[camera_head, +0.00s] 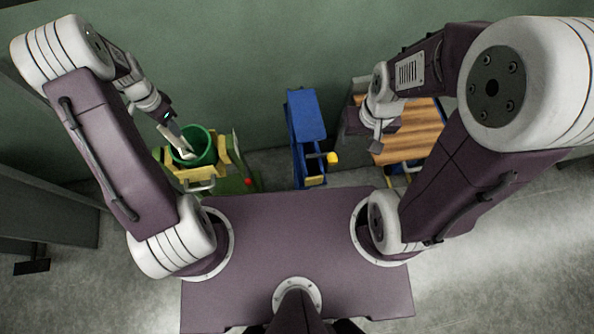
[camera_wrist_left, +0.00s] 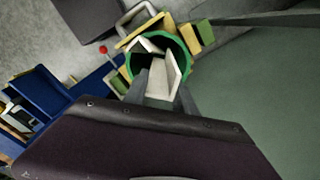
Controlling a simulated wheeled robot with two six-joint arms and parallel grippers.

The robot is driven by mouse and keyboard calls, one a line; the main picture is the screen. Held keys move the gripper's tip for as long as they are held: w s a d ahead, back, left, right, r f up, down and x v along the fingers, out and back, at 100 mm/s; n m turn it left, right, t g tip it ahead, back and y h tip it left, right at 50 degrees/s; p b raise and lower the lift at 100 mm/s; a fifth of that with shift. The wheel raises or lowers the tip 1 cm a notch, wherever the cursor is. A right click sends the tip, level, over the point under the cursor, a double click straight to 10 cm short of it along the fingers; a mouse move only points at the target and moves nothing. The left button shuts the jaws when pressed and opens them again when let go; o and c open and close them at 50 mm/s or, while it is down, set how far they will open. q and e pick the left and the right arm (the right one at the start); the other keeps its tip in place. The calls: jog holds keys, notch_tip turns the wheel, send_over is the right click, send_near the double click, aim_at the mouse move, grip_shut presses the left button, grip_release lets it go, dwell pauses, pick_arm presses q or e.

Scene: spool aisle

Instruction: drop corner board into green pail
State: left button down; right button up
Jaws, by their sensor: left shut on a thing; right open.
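My left gripper (camera_head: 174,131) is shut on a pale, angled corner board (camera_wrist_left: 160,78). It holds the board at the mouth of the green pail (camera_head: 209,148); the board's far end overlaps the opening, and I cannot tell how deep it reaches. The pail also shows in the left wrist view (camera_wrist_left: 186,57), with a dark inside and another pale piece (camera_wrist_left: 151,44) at its far side. My right gripper (camera_head: 374,143) is open and empty, pointing down near the wooden-topped table.
The pail stands among yellow parts (camera_head: 233,158) of a stand or cart. A wooden tabletop (camera_head: 412,135) is at right. A green wall runs behind.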

pick_arm(q)
jog(key=shift+d, duration=0.1)
jog(key=c, duration=0.9)
grip_release()
notch_tip(320, 180, up, 9)
jog(key=shift+r+b, duration=0.1)
jog(key=shift+b, duration=0.55)
